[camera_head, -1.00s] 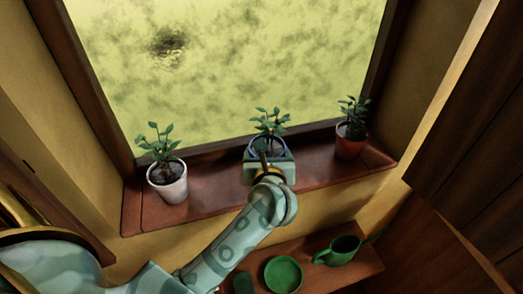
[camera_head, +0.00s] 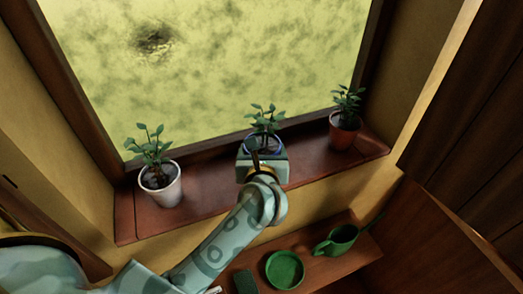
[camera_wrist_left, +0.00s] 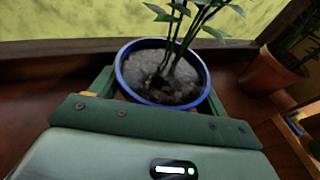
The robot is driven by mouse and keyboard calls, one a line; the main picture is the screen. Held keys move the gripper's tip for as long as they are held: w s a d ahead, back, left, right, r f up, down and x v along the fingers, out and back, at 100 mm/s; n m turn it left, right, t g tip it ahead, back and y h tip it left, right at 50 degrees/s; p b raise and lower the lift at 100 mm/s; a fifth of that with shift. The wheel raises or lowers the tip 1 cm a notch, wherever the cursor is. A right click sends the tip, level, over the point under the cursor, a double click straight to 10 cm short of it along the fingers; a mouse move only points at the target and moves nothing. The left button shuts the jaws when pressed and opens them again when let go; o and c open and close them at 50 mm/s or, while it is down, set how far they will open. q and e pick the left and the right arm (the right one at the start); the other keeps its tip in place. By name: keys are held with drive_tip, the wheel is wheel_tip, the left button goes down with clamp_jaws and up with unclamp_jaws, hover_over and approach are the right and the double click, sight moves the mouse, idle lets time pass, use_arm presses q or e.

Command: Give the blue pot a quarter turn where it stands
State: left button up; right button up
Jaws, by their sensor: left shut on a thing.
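The blue pot (camera_head: 264,146) stands on the windowsill between two other pots and holds a leafy green plant. In the left wrist view its blue rim and grey soil (camera_wrist_left: 150,82) fill the middle. My left gripper (camera_head: 262,162) reaches it from the front, and its green fingers lie along both sides of the pot, shut on it. The gripper's body hides the pot's front and lower part. My right gripper is in neither view.
On the windowsill (camera_head: 215,192), a white pot (camera_head: 165,194) stands left and a terracotta pot (camera_head: 343,135) right, each with a plant. The window rises behind. On a lower wooden shelf sit a green saucer (camera_head: 285,270), a green watering can (camera_head: 340,240) and a dark green item (camera_head: 246,283).

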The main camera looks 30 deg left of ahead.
use_arm(q)
drive_tip(key=o, duration=1.1)
drive_tip(key=shift+o, duration=1.4)
drive_tip(key=shift+r, duration=0.1)
drive_tip(key=p+v, duration=0.3)
drive_tip(key=v, duration=0.9)
drive_tip(key=shift+p, duration=0.4)
drive_tip(key=shift+s+d, duration=0.1)
drive_tip(key=shift+s, duration=0.05)
